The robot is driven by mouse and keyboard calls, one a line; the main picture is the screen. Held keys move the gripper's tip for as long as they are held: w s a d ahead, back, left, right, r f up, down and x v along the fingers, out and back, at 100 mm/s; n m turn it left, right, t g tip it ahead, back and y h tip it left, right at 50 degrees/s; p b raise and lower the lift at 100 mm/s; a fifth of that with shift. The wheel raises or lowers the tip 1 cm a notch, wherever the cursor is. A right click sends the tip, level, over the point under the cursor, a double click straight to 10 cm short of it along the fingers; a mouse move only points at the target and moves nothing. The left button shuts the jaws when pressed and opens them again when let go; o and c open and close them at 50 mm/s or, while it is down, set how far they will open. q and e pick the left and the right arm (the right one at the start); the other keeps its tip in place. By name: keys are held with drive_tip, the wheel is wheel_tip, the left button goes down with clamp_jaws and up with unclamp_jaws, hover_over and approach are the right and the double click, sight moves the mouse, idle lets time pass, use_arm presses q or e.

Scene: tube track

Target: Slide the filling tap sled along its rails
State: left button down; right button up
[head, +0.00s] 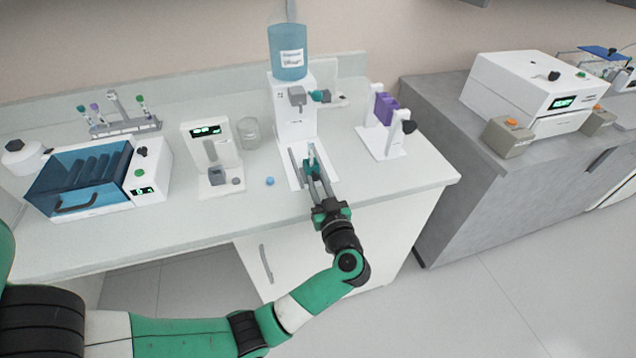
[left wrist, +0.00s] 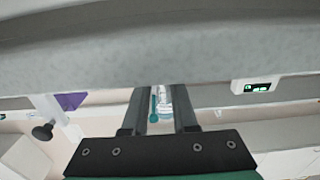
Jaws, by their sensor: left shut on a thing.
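The filling station (head: 295,120) is a white tower with a blue bottle (head: 288,62) on top and a grey tap (head: 297,95) at its front. A white base with rails (head: 296,172) runs forward from its foot. My left gripper (head: 313,168) reaches over this base from the front and is shut on a small teal part (head: 311,152), seemingly the sled's handle. In the left wrist view, a teal piece (left wrist: 153,108) and a clear tube (left wrist: 164,102) show between the fingers. The sled's body is mostly hidden by the fingers. My right gripper is not in view.
A white stand with a purple block (head: 384,108) and black knob is to the right. Left are a glass beaker (head: 249,133), a small white device (head: 210,150), a blue cap (head: 270,181) and a blue-lidded machine (head: 90,180). The counter's front right is clear.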

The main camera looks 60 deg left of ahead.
sight(316, 178)
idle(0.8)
use_arm(q)
drive_tip(key=a, duration=0.1)
drive_tip(key=a+p, duration=0.2)
drive_tip(key=shift+w+a+r, duration=0.25)
drive_tip(key=shift+a, duration=0.1)
drive_tip(key=shift+w+a+f+p, duration=0.1)
drive_tip(key=shift+a+f+p, duration=0.15)
drive_tip(key=shift+a, duration=0.25)
drive_tip(key=c, duration=0.7)
unclamp_jaws()
drive_tip(key=shift+d, duration=0.1)
